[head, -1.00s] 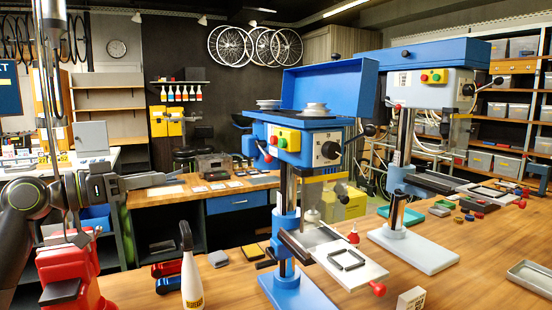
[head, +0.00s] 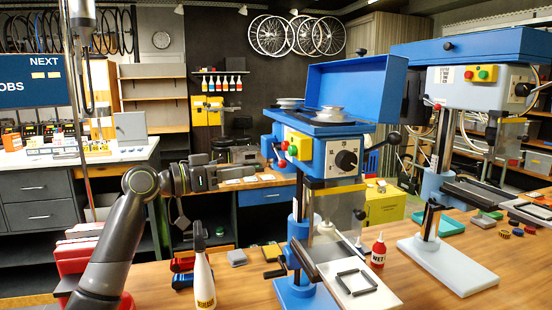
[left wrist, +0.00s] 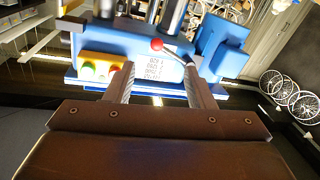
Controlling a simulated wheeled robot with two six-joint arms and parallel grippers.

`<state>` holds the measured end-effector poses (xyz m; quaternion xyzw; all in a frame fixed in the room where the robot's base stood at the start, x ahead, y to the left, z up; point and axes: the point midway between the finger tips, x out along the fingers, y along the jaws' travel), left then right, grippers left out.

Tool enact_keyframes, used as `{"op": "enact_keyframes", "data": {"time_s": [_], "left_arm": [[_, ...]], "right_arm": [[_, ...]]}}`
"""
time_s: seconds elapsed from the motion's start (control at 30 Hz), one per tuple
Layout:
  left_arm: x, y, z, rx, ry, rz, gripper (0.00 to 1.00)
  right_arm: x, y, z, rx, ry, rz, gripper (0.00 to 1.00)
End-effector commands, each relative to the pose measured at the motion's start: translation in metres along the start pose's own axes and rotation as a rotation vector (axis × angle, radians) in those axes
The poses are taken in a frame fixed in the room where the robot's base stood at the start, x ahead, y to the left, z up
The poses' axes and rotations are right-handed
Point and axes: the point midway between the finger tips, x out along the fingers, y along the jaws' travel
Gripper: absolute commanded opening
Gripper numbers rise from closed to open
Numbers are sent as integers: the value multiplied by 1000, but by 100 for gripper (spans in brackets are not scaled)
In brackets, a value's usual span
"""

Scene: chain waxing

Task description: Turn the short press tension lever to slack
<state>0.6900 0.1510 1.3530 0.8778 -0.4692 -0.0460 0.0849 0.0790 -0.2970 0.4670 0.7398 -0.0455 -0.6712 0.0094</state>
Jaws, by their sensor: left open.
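The short press (head: 318,150) is the blue drill press at the front, with a yellow button plate and a black dial on its head. A lever with a red ball knob (head: 282,163) sticks out on the left side of its head. In the left wrist view the red knob (left wrist: 157,45) and its thin arm show ahead, against the blue housing. My left gripper (head: 248,168) is to the left of the press head at about knob height. In the left wrist view its fingers (left wrist: 158,80) are apart, with nothing held between them. I cannot tell the exact gap to the knob.
A taller blue press (head: 470,110) stands behind to the right. A spray bottle (head: 203,270) and a red bottle (head: 378,251) stand on the wooden bench beside the short press. Small trays (head: 183,273) lie at the left. A blue open lid (head: 365,88) rises above the press head.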

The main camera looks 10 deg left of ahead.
Motion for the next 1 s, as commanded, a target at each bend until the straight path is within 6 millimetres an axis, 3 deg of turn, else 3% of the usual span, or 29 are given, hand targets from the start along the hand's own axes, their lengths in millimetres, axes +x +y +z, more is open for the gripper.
{"op": "enact_keyframes", "data": {"time_s": [0.2, 0.43, 0.6, 0.9, 1.0], "left_arm": [[46, 2, -5, -4, 0, 4, 49], [83, 1, -3, -3, 0, 2, 49], [94, 0, -1, -2, 0, 1, 49], [96, 0, 0, 1, 0, 0, 49], [96, 0, 0, 0, 0, 0, 37]], "right_arm": [[-22, 13, -7, -7, 6, 13, 36], [-35, 15, -9, -7, 7, 15, 36], [-38, 15, -10, -7, 8, 15, 36], [-37, 14, -10, -7, 8, 13, 36], [-37, 12, -10, -6, 9, 10, 36]]}}
